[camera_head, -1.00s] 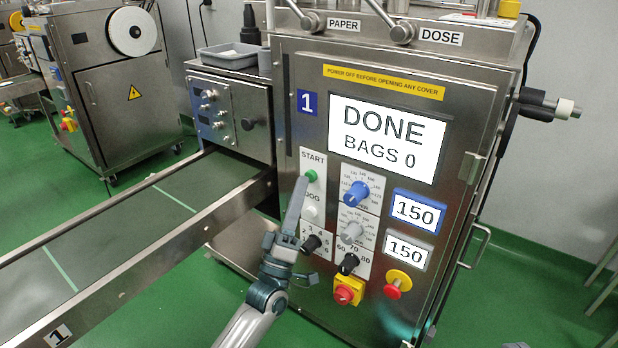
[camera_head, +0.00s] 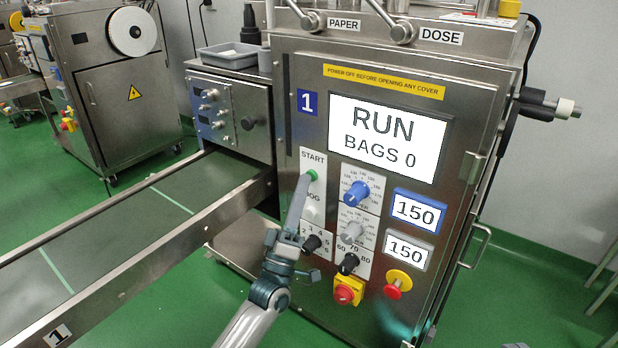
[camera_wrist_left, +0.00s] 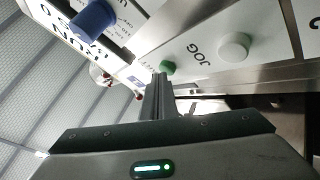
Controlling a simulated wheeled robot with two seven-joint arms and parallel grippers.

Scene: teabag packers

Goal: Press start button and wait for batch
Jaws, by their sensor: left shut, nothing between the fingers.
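The green start button (camera_head: 312,175) sits under the START label on the front panel of machine 1. My left gripper (camera_head: 305,184) is shut and empty, with its fingertips at the button, seemingly touching it. In the left wrist view the closed fingers (camera_wrist_left: 159,84) reach up to the green button (camera_wrist_left: 167,67). The screen (camera_head: 388,137) reads RUN, BAGS 0.
Nearby are a blue knob (camera_head: 356,193), a red-and-yellow switch (camera_head: 348,291) and a red stop button (camera_head: 393,290). A conveyor (camera_head: 120,225) runs at left.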

